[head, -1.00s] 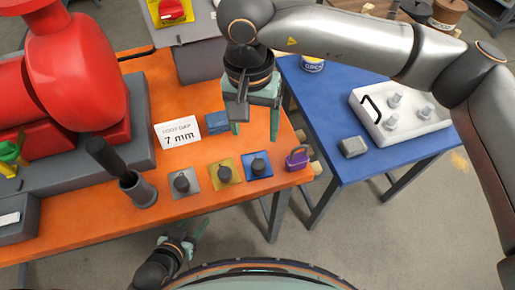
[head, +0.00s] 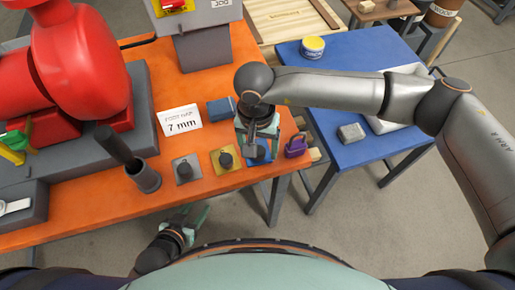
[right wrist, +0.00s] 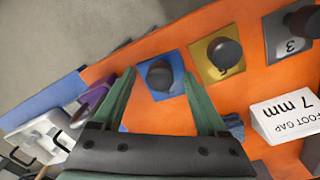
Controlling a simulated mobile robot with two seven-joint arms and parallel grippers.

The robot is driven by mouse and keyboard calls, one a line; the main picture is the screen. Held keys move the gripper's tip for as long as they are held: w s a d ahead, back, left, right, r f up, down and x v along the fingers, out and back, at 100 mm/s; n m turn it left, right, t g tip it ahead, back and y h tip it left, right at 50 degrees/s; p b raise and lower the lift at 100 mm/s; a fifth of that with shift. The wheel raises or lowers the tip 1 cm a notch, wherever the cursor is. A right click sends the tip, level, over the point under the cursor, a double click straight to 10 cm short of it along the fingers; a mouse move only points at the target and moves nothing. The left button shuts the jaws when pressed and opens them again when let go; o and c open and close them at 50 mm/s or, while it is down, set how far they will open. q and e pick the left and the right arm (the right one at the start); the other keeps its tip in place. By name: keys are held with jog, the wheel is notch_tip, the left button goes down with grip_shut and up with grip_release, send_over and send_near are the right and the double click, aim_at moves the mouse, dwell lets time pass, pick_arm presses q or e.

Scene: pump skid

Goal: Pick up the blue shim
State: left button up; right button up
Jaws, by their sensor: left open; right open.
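The blue shim (head: 262,158), a square plate with a dark round knob, lies on the orange table and is partly hidden by my right gripper in the head view. It shows whole in the right wrist view (right wrist: 174,87). My right gripper (head: 258,147) is open and empty above it. In the right wrist view its two green fingertips (right wrist: 158,78) appear on either side of the shim. I cannot tell the height left between them. My left gripper (head: 195,217) is open and empty, low in front of the table.
A yellow shim (head: 229,168) and a grey shim (head: 187,173) lie left of the blue one. A purple padlock (head: 296,148) is close on its right. A dark upright cylinder (head: 143,177) is further left.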

grip_shut()
dwell(0.6)
